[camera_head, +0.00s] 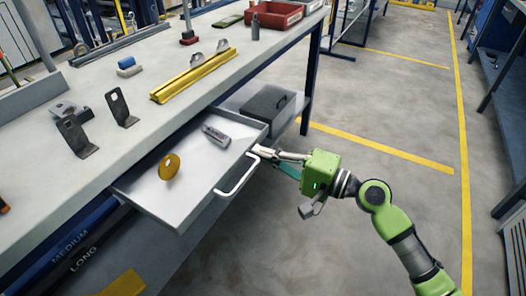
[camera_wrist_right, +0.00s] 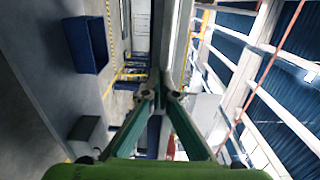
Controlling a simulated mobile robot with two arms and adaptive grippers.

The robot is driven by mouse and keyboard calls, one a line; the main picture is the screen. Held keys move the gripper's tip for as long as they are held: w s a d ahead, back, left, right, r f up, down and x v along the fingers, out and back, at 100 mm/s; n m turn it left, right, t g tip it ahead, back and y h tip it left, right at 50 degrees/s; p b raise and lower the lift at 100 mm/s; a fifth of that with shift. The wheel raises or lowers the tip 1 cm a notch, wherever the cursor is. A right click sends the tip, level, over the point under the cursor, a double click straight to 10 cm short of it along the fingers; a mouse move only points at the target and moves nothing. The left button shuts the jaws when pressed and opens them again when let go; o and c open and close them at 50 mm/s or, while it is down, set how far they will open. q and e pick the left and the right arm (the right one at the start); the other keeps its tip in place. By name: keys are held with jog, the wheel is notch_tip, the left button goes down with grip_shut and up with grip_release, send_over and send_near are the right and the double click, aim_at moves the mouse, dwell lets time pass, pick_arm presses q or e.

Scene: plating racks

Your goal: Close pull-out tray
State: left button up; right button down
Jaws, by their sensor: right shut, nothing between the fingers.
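The pull-out tray (camera_head: 196,199) under the workbench is open and sticks out toward the front. A round yellow disc (camera_head: 169,167) and a grey metal part (camera_head: 216,135) lie in it. A white handle (camera_head: 237,178) is on its front. My right gripper (camera_head: 259,149) is shut and empty at the far end of the tray front, by the upper end of the handle. I cannot tell whether it touches the tray. The right wrist view shows its fingers (camera_wrist_right: 165,92) closed together, with the tray not recognisable there. My left gripper is not in view.
The workbench top (camera_head: 150,130) holds a yellow rail (camera_head: 194,76), black brackets (camera_head: 122,108) and a red bin (camera_head: 274,14). A dark box (camera_head: 267,104) stands on the lower shelf beyond the tray. The floor (camera_head: 375,110) to the right is clear.

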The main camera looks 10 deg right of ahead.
aim_at(202, 129)
jog(key=shift+w+a, duration=0.1)
dwell(0.3)
